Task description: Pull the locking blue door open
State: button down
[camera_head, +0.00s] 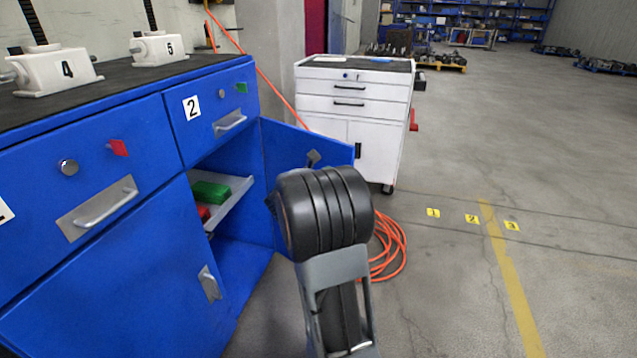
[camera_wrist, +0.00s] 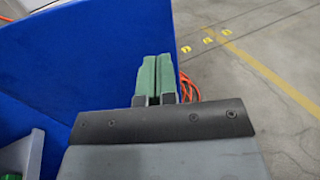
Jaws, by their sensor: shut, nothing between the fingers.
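The blue door (camera_head: 285,150) of the cabinet under drawer 2 stands swung wide open, and I see its inner face. In the wrist view the blue door (camera_wrist: 100,55) fills the upper left. My gripper (camera_wrist: 158,80) has its two green fingers together with nothing between them. The fingertips overlap the right edge of the door in that view; I cannot tell whether they touch it. In the head view my black wrist joint and grey arm hide the gripper and part of the door. The door's outer face and its handle are hidden.
Inside the open cabinet, a grey shelf (camera_head: 232,204) holds a green box (camera_head: 210,192) and a red one. Another blue door with a handle (camera_head: 209,284) is shut at left. A white tool cart (camera_head: 350,105) and coiled orange hose (camera_head: 392,250) lie beyond.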

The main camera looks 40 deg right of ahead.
aim_at(346, 162)
jog(key=d, duration=0.4)
jog(key=w+d+b, duration=0.1)
jog(key=d, duration=0.1)
jog(key=shift+d, duration=0.25)
jog(key=shift+d, duration=0.1)
